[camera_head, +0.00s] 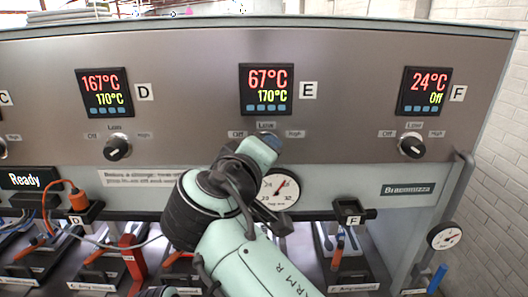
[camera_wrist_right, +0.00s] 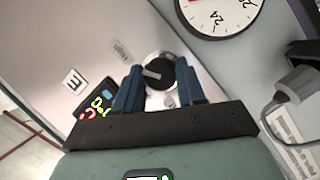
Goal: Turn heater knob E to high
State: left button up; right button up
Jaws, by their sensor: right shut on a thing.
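Heater knob E (camera_wrist_right: 160,74) shows in the right wrist view as a dark round knob with a pale pointer mark aimed left, a little below the line to its High label (camera_wrist_right: 121,50). My right gripper (camera_wrist_right: 159,68) is shut on the knob, with one blue finger on each side. In the head view my right gripper (camera_head: 266,139) covers knob E and part of its dial marks; its Low and High labels (camera_head: 295,133) still show. The heater E display (camera_head: 266,89) reads 67°C in red and 170°C in yellow. My left gripper is out of view.
Knob D (camera_head: 117,148) and knob F (camera_head: 411,146) sit to either side on the same panel. A round gauge (camera_head: 280,188) is just below right of my right gripper. Handles, cables and a side pipe (camera_head: 457,190) lie lower down.

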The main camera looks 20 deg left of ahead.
dwell(0.4)
jog(key=o, duration=1.1)
jog(key=shift+c, duration=0.2)
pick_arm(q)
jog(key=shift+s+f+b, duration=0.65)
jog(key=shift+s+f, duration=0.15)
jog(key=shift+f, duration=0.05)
pick_arm(e)
jog(key=v, duration=1.3)
jog(key=shift+s, duration=0.2)
jog(key=shift+r, duration=0.1)
